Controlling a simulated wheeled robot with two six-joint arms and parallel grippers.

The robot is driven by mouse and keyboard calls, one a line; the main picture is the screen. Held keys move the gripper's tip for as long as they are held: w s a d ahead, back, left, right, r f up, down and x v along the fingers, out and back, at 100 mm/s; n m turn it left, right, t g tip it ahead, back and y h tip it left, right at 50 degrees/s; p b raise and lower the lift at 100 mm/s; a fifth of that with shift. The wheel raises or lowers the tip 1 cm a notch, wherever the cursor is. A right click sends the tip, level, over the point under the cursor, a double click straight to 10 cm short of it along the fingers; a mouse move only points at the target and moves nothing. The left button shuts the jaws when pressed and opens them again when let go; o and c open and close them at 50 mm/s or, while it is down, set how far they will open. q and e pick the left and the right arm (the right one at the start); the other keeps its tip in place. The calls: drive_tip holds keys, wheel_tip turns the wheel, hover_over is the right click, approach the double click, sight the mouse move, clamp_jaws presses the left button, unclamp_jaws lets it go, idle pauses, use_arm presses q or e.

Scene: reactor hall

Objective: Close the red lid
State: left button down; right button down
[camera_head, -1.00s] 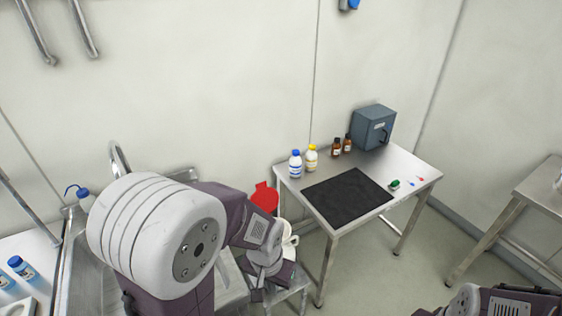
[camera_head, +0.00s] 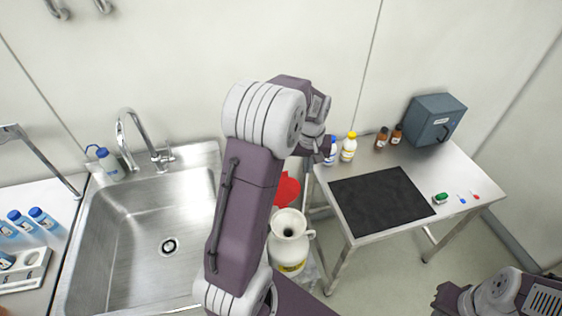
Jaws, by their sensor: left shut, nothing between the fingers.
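The red lid (camera_head: 287,189) stands open, tilted up at the back of a white canister (camera_head: 289,250). The canister has a round open mouth and a yellow label low on its front. My left arm crosses in front of the lid's left side and hides part of it. My left gripper (camera_head: 318,150) is shut and empty, above and to the right of the lid in the picture, overlapping the blue-capped bottle. My right arm shows at the bottom right; its gripper (camera_head: 448,299) is partly cut off and its fingers are unclear.
A steel sink (camera_head: 135,240) is left of the canister. A steel table (camera_head: 410,160) to the right holds a black mat (camera_head: 380,200), a blue-capped bottle (camera_head: 331,152), a yellow-capped bottle (camera_head: 348,147), brown bottles (camera_head: 382,138) and a grey box (camera_head: 435,119).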

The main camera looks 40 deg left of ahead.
use_arm(q)
drive_tip(key=w+a+f+n+p, duration=0.1)
drive_tip(key=w+a+n, duration=0.1)
drive_tip(key=a, duration=0.6)
drive_tip(key=w+a+f+n+p, duration=0.1)
drive_tip(key=w+a+n, duration=0.1)
drive_tip(key=a, duration=0.5)
wheel_tip(320, 180, down, 9)
drive_tip(key=s+d+p, duration=0.1)
drive_tip(key=d+p, duration=0.1)
drive_tip(key=p, duration=0.2)
drive_tip(key=shift+s+d+y, duration=0.15)
drive_tip(key=shift+s+y, duration=0.05)
drive_tip(key=shift+y, duration=0.1)
drive_tip(key=shift+w, duration=0.1)
